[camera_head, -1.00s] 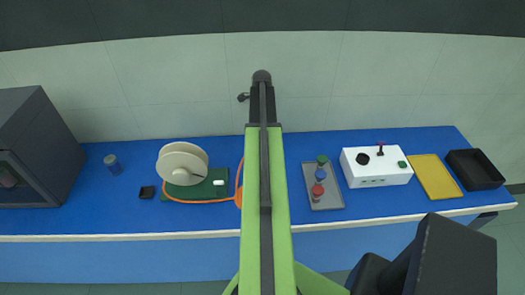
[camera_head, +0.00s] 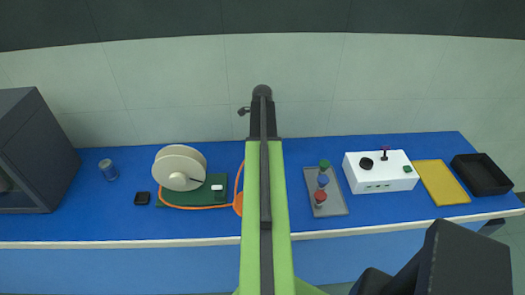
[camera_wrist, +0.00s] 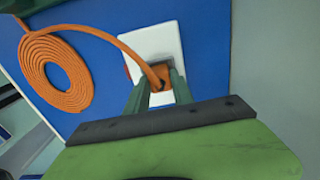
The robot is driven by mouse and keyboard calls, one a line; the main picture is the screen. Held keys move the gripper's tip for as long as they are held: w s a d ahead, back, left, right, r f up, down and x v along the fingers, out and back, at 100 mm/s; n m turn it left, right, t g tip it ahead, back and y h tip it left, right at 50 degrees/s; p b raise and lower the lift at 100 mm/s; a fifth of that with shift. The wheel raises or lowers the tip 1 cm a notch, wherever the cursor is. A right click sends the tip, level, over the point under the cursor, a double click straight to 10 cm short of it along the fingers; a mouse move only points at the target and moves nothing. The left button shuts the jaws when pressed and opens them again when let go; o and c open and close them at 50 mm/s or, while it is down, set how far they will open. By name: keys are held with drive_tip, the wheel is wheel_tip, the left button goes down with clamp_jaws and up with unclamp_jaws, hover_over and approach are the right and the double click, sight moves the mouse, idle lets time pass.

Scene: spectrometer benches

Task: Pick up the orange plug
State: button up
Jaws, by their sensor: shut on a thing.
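The orange plug (camera_wrist: 162,76) shows in the wrist view between the two fingertips of my gripper (camera_wrist: 160,88). The gripper is shut on it. An orange cable (camera_wrist: 128,46) runs from the plug to a flat orange coil (camera_wrist: 36,68) on the blue bench top at the left. A white plate (camera_wrist: 150,42) lies behind the plug; I cannot tell whether the plug still touches it. In the head view my arm hides the plug and the gripper fingers; an orange edge (camera_head: 238,204) shows just left of the arm.
On the blue bench (camera_head: 110,222), a cream spool (camera_head: 177,166) on a green board (camera_head: 210,195) stands left. A grey tray (camera_head: 336,207) with coloured pieces, a white box (camera_head: 372,180), a yellow mat (camera_head: 440,184) and a black tray (camera_head: 482,176) stand right. A dark cabinet (camera_head: 50,130) is far left.

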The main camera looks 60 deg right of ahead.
clamp_jaws()
drive_tip(key=shift+r, duration=0.1)
